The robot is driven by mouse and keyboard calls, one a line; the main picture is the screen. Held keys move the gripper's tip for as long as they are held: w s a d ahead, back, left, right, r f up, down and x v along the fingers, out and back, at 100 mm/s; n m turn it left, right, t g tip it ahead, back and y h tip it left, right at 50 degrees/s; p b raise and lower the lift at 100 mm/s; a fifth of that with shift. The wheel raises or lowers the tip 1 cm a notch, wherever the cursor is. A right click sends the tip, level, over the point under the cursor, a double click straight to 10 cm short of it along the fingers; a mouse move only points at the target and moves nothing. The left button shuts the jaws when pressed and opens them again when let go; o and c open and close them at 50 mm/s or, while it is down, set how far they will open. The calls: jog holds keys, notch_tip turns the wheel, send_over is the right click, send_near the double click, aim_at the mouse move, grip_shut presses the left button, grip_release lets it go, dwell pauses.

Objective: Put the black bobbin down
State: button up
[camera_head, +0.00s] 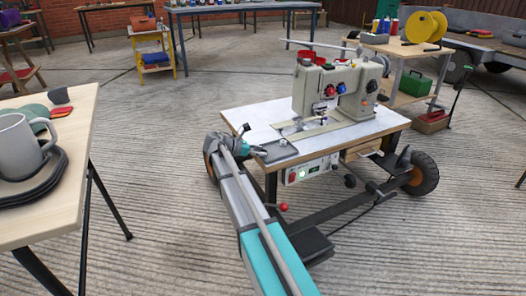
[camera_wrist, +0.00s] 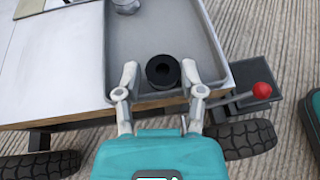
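The black bobbin (camera_wrist: 162,72), a short dark cylinder with a hole in its top, stands upright at the near end of a grey tray (camera_wrist: 160,35) in the wrist view. My gripper (camera_wrist: 160,78) has one finger on each side of it. A gap shows at the left finger; the right finger is very near or touching. The bobbin appears to rest on the tray floor. In the head view my gripper (camera_head: 256,150) is at the left corner of the sewing-machine table (camera_head: 240,117), over the tray (camera_head: 284,152); the bobbin cannot be made out there.
A small metal part (camera_wrist: 125,5) lies farther up the tray. A lever with a red knob (camera_wrist: 262,90) sticks out right of the table edge. The sewing machine (camera_head: 340,90) stands at the table's back. A wooden table with a grey mug (camera_head: 18,145) is at left.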

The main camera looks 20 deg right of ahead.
jog(key=shift+o, duration=0.8)
jog(key=shift+r, duration=0.1)
jog(key=shift+r, duration=0.15)
jog(key=p+v, duration=0.5)
jog(key=v, duration=0.7)
jog(key=shift+s, duration=0.1)
